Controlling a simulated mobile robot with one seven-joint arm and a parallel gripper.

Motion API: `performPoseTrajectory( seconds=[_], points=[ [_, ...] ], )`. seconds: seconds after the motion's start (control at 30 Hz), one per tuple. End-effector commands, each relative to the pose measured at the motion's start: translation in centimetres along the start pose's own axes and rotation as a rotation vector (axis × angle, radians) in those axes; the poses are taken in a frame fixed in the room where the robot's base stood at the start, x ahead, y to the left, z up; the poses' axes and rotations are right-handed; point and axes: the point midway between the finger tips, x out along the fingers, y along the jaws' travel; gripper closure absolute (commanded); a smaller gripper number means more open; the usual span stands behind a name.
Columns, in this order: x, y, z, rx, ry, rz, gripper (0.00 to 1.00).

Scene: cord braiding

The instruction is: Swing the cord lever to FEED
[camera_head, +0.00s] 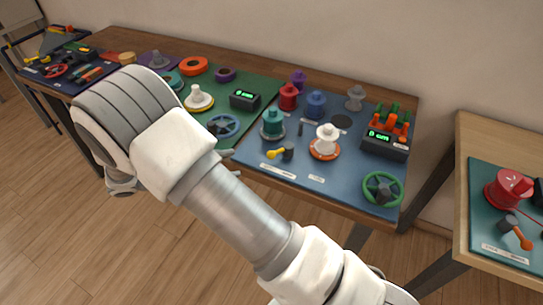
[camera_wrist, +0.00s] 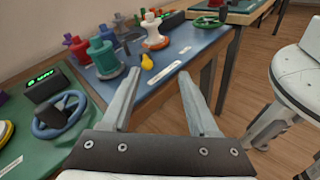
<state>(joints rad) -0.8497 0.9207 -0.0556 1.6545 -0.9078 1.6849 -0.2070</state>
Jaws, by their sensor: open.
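A small lever with a yellow handle (camera_head: 274,154) on a dark pivot stands near the front edge of the blue mat (camera_head: 335,182). Its yellow handle also shows in the wrist view (camera_wrist: 147,62), a little beyond and between my fingertips. A second lever with an orange handle (camera_head: 521,238) is on the green mat of the right table. I cannot read the labels, so I cannot tell which position either lever is in. My gripper (camera_wrist: 157,80) is open and empty, apart from the yellow lever. My arm largely hides the gripper in the head view.
Teal (camera_head: 272,123), red, blue and white spools stand behind the yellow lever, with a green handwheel (camera_head: 382,189) to the right. A blue handwheel (camera_wrist: 60,113) and display box (camera_wrist: 46,85) are left of my gripper. Wooden floor is clear in front.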

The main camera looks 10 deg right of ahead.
Motion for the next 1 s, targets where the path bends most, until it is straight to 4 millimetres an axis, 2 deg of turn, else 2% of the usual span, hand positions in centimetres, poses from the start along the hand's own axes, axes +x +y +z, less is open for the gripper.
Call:
performPoseTrajectory(
  seconds=[0.03, 0.2, 0.37, 0.47, 0.67, 1.0],
  points=[
    [-0.6, -0.3, -1.7, -0.025, -0.033, 0.042, 0.40],
    [-2.3, -0.8, -4.6, -0.074, -0.119, 0.147, 0.40],
    [-2.9, -1.0, -5.7, -0.091, -0.156, 0.191, 0.40],
    [-2.6, -0.9, -5.8, -0.093, -0.161, 0.196, 0.40],
    [0.4, -0.3, -5.2, -0.093, -0.162, 0.192, 0.40],
    [7.7, 1.1, -4.2, -0.092, -0.160, 0.190, 0.40]
  ],
)
